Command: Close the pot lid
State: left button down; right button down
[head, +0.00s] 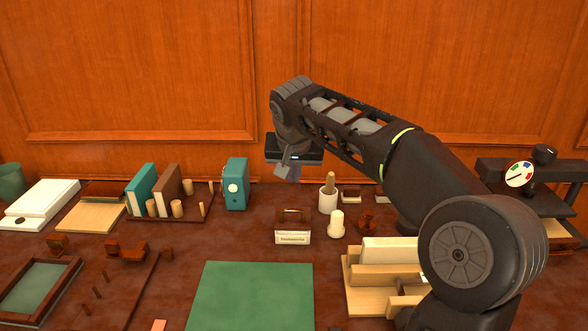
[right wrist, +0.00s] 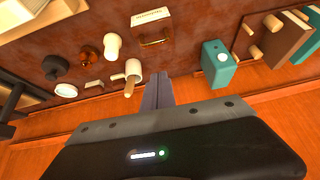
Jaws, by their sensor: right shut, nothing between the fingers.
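No pot with a clearly readable lid shows. The nearest match is a small white pot (head: 328,201) with a brown stick standing out of it, at the back middle of the desk. It also shows in the right wrist view (right wrist: 134,70), just left of the fingers. A white rounded piece (head: 336,224) stands in front of it, apart from it; I cannot tell whether it is a lid. My right gripper (head: 293,174) is shut and empty, raised near the back panelling, left of and above the pot. In the right wrist view its fingers (right wrist: 157,88) lie together. My left gripper is out of view.
A labelled box with a handle (head: 293,236) stands left of the white piece, and a dark red turned piece (head: 367,222) right of it. A green mat (head: 250,295) lies clear in front. Wood panelling rises behind.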

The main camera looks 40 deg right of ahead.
send_over(293, 211)
jog(key=f, duration=0.4)
jog(key=shift+w+d+f, duration=0.2)
jog(key=shift+d+f, duration=0.05)
jog(key=shift+f, duration=0.15)
jog(key=f, duration=0.4)
jog(key=shift+s+a, duration=0.3)
jog(key=shift+a, duration=0.05)
jog(key=shift+s+a+f+b, duration=0.2)
jog(key=shift+f+b, duration=0.2)
jog(key=shift+b, duration=0.2)
jog(key=shift+s+a+f+b, duration=0.15)
jog(key=shift+f+b, duration=0.2)
jog(key=shift+b, duration=0.25)
jog(key=shift+s, duration=0.1)
jog(key=shift+d+r+p, duration=0.1)
jog(key=shift+r+p, duration=0.5)
jog(key=shift+r, duration=0.25)
jog(key=shift+r, duration=0.15)
